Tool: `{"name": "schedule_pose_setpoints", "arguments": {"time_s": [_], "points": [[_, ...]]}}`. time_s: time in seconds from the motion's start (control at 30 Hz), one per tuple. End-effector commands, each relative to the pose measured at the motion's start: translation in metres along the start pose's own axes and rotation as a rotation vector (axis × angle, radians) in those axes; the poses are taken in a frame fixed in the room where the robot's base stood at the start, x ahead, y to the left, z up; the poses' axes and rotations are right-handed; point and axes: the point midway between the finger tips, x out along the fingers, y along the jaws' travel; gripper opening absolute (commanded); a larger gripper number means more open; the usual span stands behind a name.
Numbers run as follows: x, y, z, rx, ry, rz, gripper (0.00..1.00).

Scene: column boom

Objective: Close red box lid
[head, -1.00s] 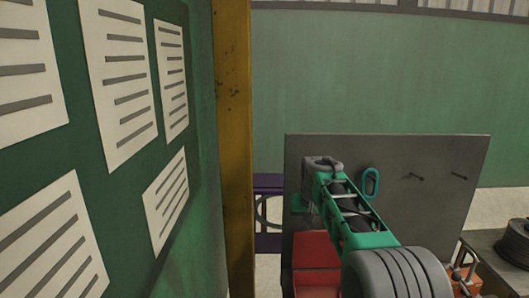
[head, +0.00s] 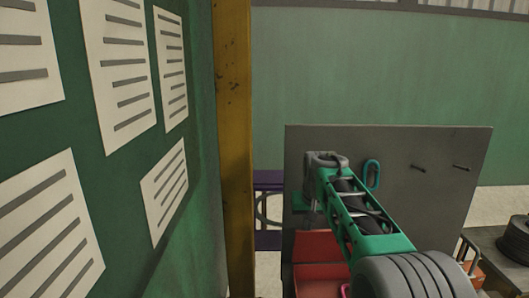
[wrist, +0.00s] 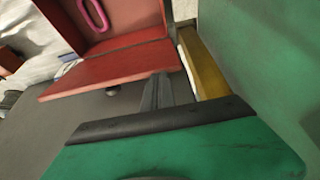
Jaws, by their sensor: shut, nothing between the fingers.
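The red box (head: 312,281) sits at the bottom of the head view, partly cut off and partly hidden by my arm. Its red lid (head: 312,245) stands open at the back. The wrist view also shows the lid (wrist: 108,67) and the box (wrist: 135,18), with a pink ring (wrist: 92,14) inside. My gripper (head: 309,216) points down just above the lid in the head view. In the wrist view its grey fingers (wrist: 158,90) are shut and empty, close to the lid's edge. I cannot tell whether they touch it.
A dark grey panel (head: 440,195) with hooks and a teal ring (head: 371,174) stands behind the box. A yellow post (head: 235,150) and a green board with papers (head: 195,210) are close on the left. A dark table (head: 505,262) is at right.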

Motion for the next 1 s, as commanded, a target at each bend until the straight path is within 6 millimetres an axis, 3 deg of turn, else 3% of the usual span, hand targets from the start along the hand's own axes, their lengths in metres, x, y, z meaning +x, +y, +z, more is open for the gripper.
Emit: {"name": "schedule_pose_setpoints", "arguments": {"time_s": [0.03,0.5,0.87,1.0], "points": [[0.012,0.0,0.01,0.0,-0.023,0.001,0.0],[0.008,0.0,0.022,0.0,-0.021,0.001,0.0],[0.005,0.0,0.021,0.0,-0.021,0.001,0.0],[-0.008,0.0,0.015,0.0,-0.018,0.001,0.0]]}}
